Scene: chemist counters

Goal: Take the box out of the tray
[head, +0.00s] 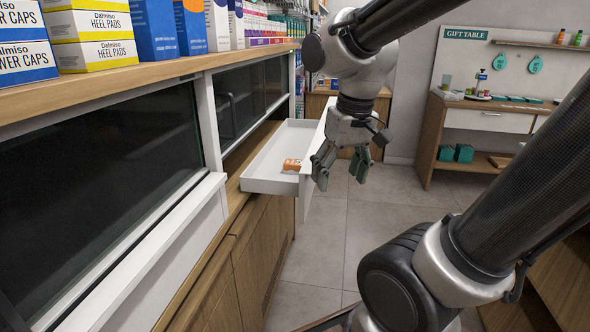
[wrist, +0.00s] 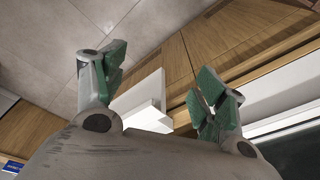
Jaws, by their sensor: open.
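An orange box (head: 291,165) lies inside a white tray (head: 262,178), which juts out from the counter like an open drawer in the head view. The tray's white front panel also shows between my fingers in the wrist view (wrist: 142,100), but the box is not visible there. My gripper (head: 341,170) is open and empty. It hangs fingers down just to the right of the tray's front panel, outside the tray. Whether a finger touches the panel I cannot tell.
A wooden counter shelf (head: 160,84) with several boxed goods runs above dark glass panes at the left. A gift table (head: 487,118) stands at the back right. The grey tiled floor (head: 335,230) is clear beside the counter.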

